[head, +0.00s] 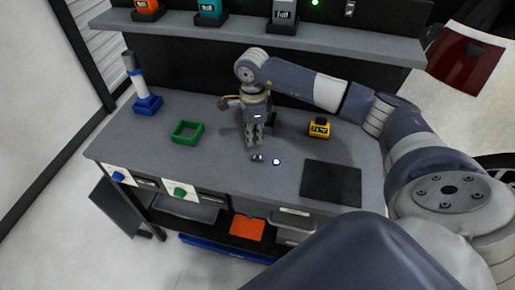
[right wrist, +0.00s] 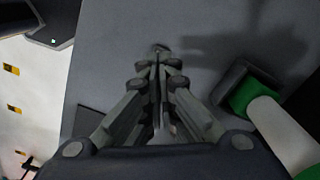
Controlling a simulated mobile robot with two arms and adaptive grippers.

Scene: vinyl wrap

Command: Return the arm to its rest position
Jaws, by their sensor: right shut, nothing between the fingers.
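My right arm reaches in from the right in the head view and bends down over the middle of the workbench (head: 215,160). My right gripper (head: 255,142) points down and is shut with nothing in it. It also shows in the right wrist view (right wrist: 160,60), its fingers together above the grey bench top. A small dark object (head: 257,157) and a small round light-coloured disc (head: 277,162) lie on the bench just in front of it. My left gripper is not in view.
A green square frame (head: 187,132) and a blue-based white roll holder (head: 147,104) stand to the left. A yellow device (head: 319,128) and a dark mat (head: 332,182) lie to the right. A shelf (head: 250,32) runs above the bench. A green-and-white object (right wrist: 265,110) stands near the gripper.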

